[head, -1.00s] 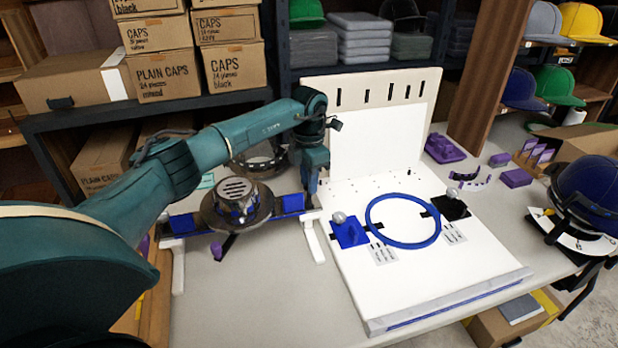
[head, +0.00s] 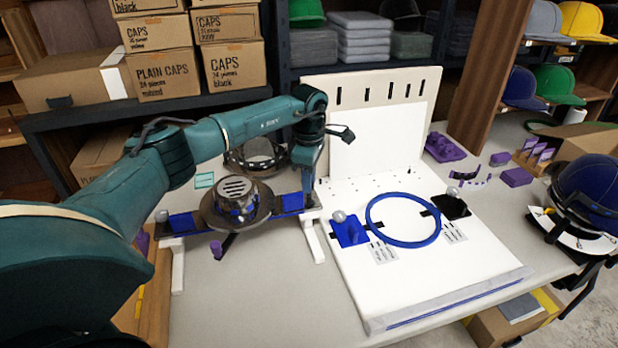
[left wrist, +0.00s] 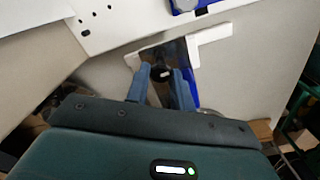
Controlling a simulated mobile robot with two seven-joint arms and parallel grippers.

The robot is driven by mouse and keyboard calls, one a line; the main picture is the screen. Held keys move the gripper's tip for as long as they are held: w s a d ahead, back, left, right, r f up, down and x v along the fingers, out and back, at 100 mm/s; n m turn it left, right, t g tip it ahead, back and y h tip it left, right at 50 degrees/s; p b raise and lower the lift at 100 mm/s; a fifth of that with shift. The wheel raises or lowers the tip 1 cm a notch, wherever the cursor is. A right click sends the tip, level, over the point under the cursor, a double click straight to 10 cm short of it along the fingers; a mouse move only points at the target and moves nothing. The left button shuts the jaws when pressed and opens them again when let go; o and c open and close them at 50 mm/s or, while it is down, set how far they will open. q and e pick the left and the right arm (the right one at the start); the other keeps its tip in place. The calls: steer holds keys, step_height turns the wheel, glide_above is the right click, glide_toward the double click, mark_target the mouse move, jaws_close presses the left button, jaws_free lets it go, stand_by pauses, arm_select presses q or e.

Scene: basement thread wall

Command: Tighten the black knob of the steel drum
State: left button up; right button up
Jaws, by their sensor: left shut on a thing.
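The steel drum (head: 237,191), a round metal piece with a slotted top and a dark brim-like ring, sits on a stand with a blue bar on the left part of the table. My left gripper (head: 308,192) points down at the right end of this stand, right of the drum. In the left wrist view, a black knob (left wrist: 160,73) shows between the tips of the two blue-grey fingers of my left gripper (left wrist: 163,80), which is shut on it. The knob is hidden behind the gripper in the head view. My right gripper is out of view.
A white board (head: 430,270) with a blue hoop (head: 403,243) lies right of the stand, with an upright white panel (head: 376,130) behind. A second metal ring (head: 257,158) stands behind the drum. Blue cap (head: 590,185) is far right. Bare table (head: 245,295) lies in front.

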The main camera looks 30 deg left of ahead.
arm_select(q)
steer(key=shift+m, duration=0.3)
steer(key=o, duration=1)
